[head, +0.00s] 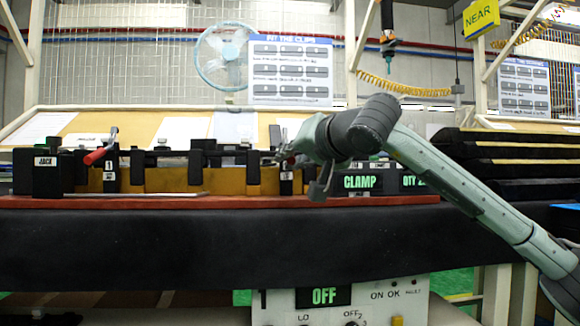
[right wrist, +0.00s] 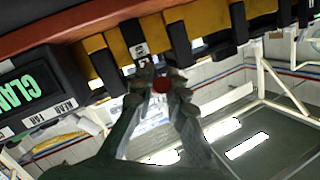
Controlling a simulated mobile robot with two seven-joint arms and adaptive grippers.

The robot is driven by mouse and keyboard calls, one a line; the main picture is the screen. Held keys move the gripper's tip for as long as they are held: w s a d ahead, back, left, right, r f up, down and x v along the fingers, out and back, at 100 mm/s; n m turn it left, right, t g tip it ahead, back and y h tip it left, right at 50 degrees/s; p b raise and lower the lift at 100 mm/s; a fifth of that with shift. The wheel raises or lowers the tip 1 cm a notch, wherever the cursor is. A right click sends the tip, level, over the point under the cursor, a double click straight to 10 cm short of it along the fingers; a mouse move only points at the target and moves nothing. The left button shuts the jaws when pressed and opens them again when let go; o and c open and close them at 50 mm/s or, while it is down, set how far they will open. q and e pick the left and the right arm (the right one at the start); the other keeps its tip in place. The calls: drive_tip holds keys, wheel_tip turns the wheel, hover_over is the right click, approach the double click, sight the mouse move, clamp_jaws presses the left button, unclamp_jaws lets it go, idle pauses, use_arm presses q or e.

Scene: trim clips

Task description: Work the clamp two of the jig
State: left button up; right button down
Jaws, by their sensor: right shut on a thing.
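The jig (head: 222,181) runs along the bench, with yellow and black blocks. Clamp one (head: 109,170), a black post marked 1, stands at its left with a red handle (head: 95,156) leaning out to the left. Clamp two (head: 286,176) is a black post with a white label towards the jig's right end. My right gripper (head: 283,158) is at the top of clamp two and hides most of its handle. In the right wrist view the red handle end (right wrist: 160,85) sits between the fingers, which are shut on it. My left gripper is out of view.
A CLAMP display (head: 361,182) stands just right of my gripper, with a QTY display (head: 413,182) beside it. Dark stacked strips (head: 510,155) lie at the right. A panel showing OFF (head: 323,297) is below the bench edge.

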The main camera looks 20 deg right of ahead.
idle(0.3)
drive_tip(key=c, duration=1.5)
unclamp_jaws()
drive_tip(key=s+r, duration=0.1)
drive_tip(key=s, duration=1.1)
drive_tip(key=shift+d+r, duration=0.25)
drive_tip(key=shift+r, duration=0.1)
